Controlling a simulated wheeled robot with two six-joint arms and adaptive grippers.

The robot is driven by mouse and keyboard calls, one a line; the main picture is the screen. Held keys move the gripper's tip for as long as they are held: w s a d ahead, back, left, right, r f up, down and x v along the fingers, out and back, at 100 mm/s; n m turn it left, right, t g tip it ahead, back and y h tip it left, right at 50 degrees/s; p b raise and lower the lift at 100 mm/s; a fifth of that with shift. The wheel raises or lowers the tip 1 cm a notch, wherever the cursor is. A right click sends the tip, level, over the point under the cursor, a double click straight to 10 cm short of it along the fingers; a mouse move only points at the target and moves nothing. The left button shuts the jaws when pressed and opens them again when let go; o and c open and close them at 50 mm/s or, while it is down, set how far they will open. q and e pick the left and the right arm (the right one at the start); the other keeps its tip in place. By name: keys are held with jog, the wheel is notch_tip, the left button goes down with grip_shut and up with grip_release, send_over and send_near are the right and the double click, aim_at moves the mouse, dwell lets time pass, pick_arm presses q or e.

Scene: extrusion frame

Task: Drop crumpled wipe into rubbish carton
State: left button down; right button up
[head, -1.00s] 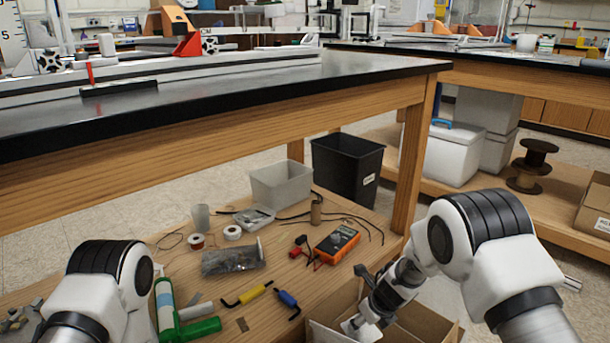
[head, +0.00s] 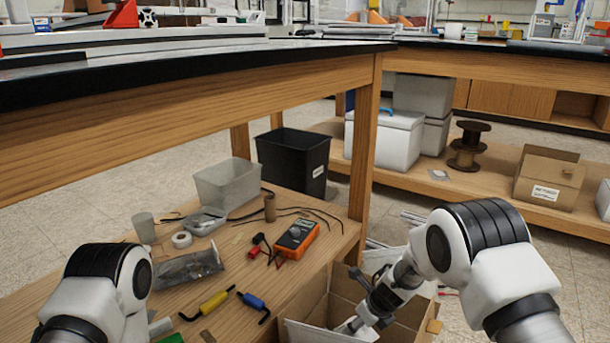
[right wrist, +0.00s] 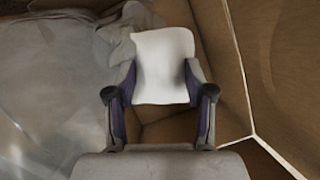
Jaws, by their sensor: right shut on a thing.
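The crumpled wipe (right wrist: 163,65) is a white sheet between the fingers of my right gripper (right wrist: 160,100) in the right wrist view. That gripper is shut on it. In the head view my right gripper (head: 352,326) points down into the open cardboard carton (head: 312,297) at the bottom middle, and a bit of white shows at its tip. Brown carton walls (right wrist: 280,60) surround the wipe in the wrist view, with crumpled translucent film (right wrist: 50,90) at the left. The wipe's height above the carton floor is unclear. My left gripper is out of view; only its arm shows.
A wooden shelf holds a multimeter (head: 297,236), yellow (head: 207,305) and blue-handled tools, a tape roll and a grey bin (head: 227,184). A black bin (head: 293,160) stands behind. A table leg (head: 362,150) rises beyond the carton. Another carton (head: 546,183) sits on the right shelf.

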jog(key=shift+r, duration=0.1)
jog(key=o, duration=1.2)
jog(key=shift+r, duration=0.1)
jog(key=v, duration=1.1)
jog(key=shift+s+r, duration=0.15)
jog(key=shift+r, duration=0.25)
